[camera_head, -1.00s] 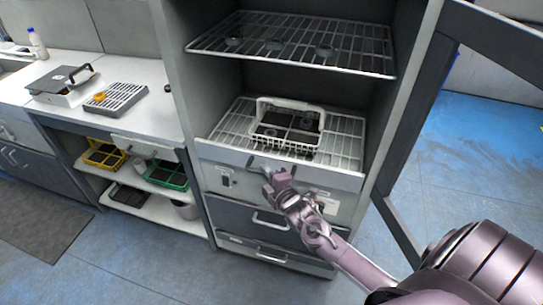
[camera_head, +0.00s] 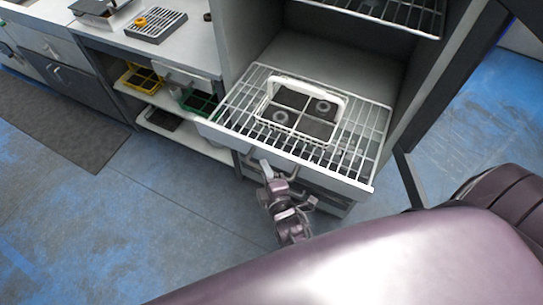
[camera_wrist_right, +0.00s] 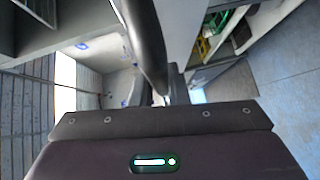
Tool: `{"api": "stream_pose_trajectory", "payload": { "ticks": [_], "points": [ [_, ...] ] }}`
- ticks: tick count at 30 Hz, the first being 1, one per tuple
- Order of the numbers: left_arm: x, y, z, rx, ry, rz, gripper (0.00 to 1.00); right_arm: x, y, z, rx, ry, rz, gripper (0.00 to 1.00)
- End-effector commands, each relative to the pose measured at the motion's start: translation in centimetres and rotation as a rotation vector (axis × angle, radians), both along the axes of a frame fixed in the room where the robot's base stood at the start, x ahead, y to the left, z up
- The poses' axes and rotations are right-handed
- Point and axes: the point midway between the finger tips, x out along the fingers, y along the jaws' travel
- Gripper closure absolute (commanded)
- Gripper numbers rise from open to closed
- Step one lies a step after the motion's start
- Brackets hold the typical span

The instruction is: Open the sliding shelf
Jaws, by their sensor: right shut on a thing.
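The sliding shelf (camera_head: 335,181) is a wire rack with a pale front panel, and it sticks out of the tall cabinet in the head view. A white wire basket (camera_head: 307,78) with dark compartments and round items sits on it. My right gripper (camera_head: 266,170) is at the middle of the shelf's front, shut on the shelf's handle. The fingertips and handle are small and partly hidden there. In the right wrist view, a dark curved bar (camera_wrist_right: 145,42) runs down to the gripper; its exact contact is unclear. My left gripper is not in view.
An upper wire shelf (camera_head: 385,12) is above. Drawers with handles are below the sliding shelf. An open door frame (camera_head: 409,178) stands at the right. A counter with a grey rack (camera_head: 156,26) and low shelves with a yellow crate (camera_head: 146,78) are left. The blue-grey floor in front is clear.

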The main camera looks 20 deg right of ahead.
Motion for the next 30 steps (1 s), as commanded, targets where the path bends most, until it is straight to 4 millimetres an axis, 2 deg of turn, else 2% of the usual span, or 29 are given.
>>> {"api": "stream_pose_trajectory", "payload": {
  "ticks": [15, 16, 20, 30],
  "points": [
    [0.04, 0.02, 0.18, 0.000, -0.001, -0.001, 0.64, -0.59, 0.58, -0.15, -0.001, 0.003, 0.000, 1.00],
    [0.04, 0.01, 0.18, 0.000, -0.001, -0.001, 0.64, -0.59, 0.58, -0.15, -0.001, 0.003, 0.000, 0.83],
    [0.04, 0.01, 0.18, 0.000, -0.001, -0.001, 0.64, -0.56, 0.57, -0.12, -0.001, 0.002, 0.000, 0.66],
    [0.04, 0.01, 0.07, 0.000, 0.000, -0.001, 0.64, -0.82, 0.60, -0.09, 0.000, 0.001, 0.000, 0.64]
  ]
}}
